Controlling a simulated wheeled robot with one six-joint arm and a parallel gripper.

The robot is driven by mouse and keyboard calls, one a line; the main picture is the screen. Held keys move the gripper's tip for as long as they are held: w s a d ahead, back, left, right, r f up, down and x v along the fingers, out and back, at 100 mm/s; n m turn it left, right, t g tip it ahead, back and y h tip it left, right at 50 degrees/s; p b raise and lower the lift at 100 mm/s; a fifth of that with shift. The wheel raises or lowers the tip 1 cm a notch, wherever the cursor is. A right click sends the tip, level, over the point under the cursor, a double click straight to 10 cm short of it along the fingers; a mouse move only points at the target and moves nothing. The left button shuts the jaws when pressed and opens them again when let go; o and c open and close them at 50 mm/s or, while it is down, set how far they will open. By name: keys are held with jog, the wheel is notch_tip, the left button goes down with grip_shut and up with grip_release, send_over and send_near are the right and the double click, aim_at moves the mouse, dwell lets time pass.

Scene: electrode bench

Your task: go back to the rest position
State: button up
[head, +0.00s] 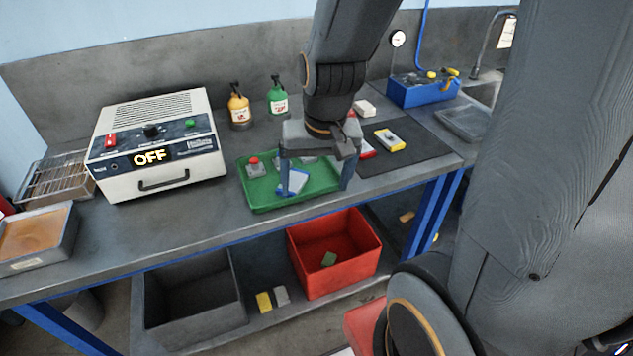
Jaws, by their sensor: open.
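My gripper (317,187) points down over the right part of the green tray (258,207), with its two fingers spread apart. One finger is in front of the tray's middle, close to a small blue-and-white piece (294,180). The other finger is at the tray's right edge. I cannot tell whether the fingers touch the tray or the piece. A grey piece with a red top (255,167) lies in the tray to the left. Part of the tray is hidden behind my gripper.
A white power unit (155,140) reading OFF stands left. Orange (239,108) and green (277,98) bottles stand behind the tray. A dark mat (425,145) with a yellow-and-white block (390,140) lies right. A red bin (335,255) and grey bin (195,300) sit below the bench.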

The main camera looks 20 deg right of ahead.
jog(key=n, duration=0.1)
jog(key=s+n, duration=0.1)
jog(key=shift+a+n, duration=0.1)
jog(key=shift+n, duration=0.2)
notch_tip(320, 180, down, 6)
jog(key=b, duration=0.5)
jog(key=shift+f+g+b, duration=0.25)
jog(key=shift+g+b, duration=0.15)
